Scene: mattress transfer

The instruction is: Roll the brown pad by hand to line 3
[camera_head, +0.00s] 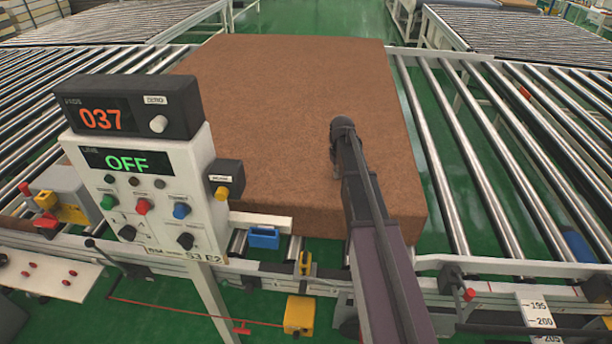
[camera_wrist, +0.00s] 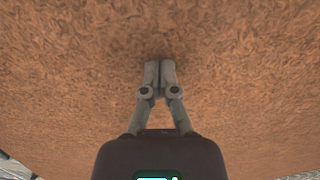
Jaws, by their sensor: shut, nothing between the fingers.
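The brown pad (camera_head: 290,85) is a large, thick slab lying flat on the roller conveyor in the middle of the head view. Its brown surface (camera_wrist: 70,70) fills nearly all of the wrist view. My arm reaches up from the bottom of the head view over the pad's near right part, and the arm hides my fingers there. In the wrist view my gripper (camera_wrist: 159,66) is shut with its fingertips together and nothing between them. The tips are at or very close to the pad's surface; I cannot tell if they touch. No line 3 marking is readable.
A control post (camera_head: 160,190) with displays "037" and green "OFF" stands at the front left, overlapping the pad in view. Bare rollers (camera_head: 500,150) lie to the right. A yellow pedal box (camera_head: 299,315) is below the front rail.

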